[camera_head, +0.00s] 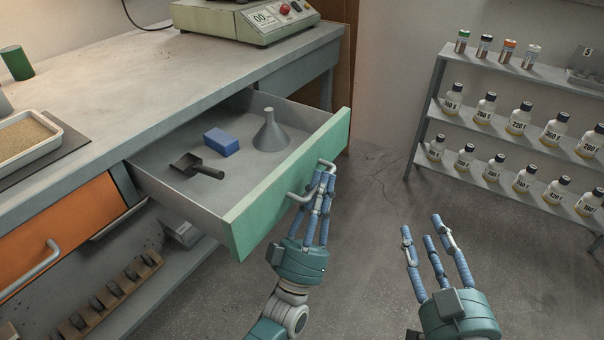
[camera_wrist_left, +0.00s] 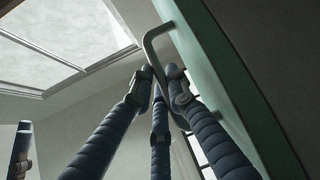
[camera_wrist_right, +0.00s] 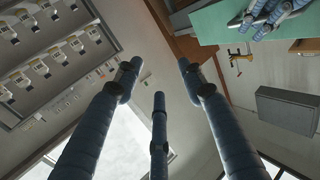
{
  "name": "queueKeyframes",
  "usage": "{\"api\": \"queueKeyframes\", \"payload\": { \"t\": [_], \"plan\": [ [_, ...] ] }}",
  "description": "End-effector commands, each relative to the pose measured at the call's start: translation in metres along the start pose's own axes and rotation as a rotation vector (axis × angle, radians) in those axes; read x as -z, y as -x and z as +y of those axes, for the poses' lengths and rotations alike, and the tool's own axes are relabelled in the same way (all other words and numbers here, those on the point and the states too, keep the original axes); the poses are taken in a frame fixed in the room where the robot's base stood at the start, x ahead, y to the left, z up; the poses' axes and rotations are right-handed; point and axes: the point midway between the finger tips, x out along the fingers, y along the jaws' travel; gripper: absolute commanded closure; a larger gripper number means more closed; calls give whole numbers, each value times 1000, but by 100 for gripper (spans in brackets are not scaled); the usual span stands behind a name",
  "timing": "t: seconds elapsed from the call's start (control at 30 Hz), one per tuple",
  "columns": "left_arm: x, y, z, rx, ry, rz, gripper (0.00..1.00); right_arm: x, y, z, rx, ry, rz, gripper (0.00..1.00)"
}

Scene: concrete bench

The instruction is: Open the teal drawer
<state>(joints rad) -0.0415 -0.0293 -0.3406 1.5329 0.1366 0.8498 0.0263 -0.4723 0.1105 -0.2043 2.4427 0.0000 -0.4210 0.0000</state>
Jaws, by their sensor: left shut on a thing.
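The teal drawer (camera_head: 262,208) stands pulled well out from under the bench. Inside it lie a black scoop (camera_head: 196,167), a blue block (camera_head: 221,142) and a grey funnel (camera_head: 270,132). My left gripper (camera_head: 322,185) is shut on the drawer's handle (camera_head: 295,196). The left wrist view shows its fingers closed around the handle (camera_wrist_left: 150,45), beside the teal front (camera_wrist_left: 225,85). My right gripper (camera_head: 428,232) is open and empty, to the right of the drawer and apart from it. The right wrist view shows its fingers spread (camera_wrist_right: 160,85).
An orange drawer (camera_head: 60,235) is shut at the left. The bench top (camera_head: 120,85) carries a scale (camera_head: 250,18) and a tray of sand (camera_head: 55,140). A shelf (camera_head: 480,125) of bottles stands at the right. The floor between is free.

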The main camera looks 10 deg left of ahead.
Motion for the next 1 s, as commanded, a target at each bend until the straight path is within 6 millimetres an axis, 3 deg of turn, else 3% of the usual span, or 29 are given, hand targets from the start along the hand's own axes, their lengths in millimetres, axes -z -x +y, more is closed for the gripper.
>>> {"api": "queueKeyframes", "payload": {
  "t": [0.3,0.73,0.77,0.83,1.0],
  "plan": [
    [-5,6,28,2,-2,-1,100,-11,1,2,-3,1,-46,60],
    [-6,6,31,2,-3,-2,100,-12,2,2,-4,1,-52,60],
    [-6,6,31,2,-3,-2,82,-12,2,2,-4,1,-51,60],
    [-6,6,31,2,-3,-2,68,-12,2,2,-4,1,-51,60],
    [-5,6,31,1,-2,-1,65,-12,2,2,-4,1,-51,60]
  ]
}}
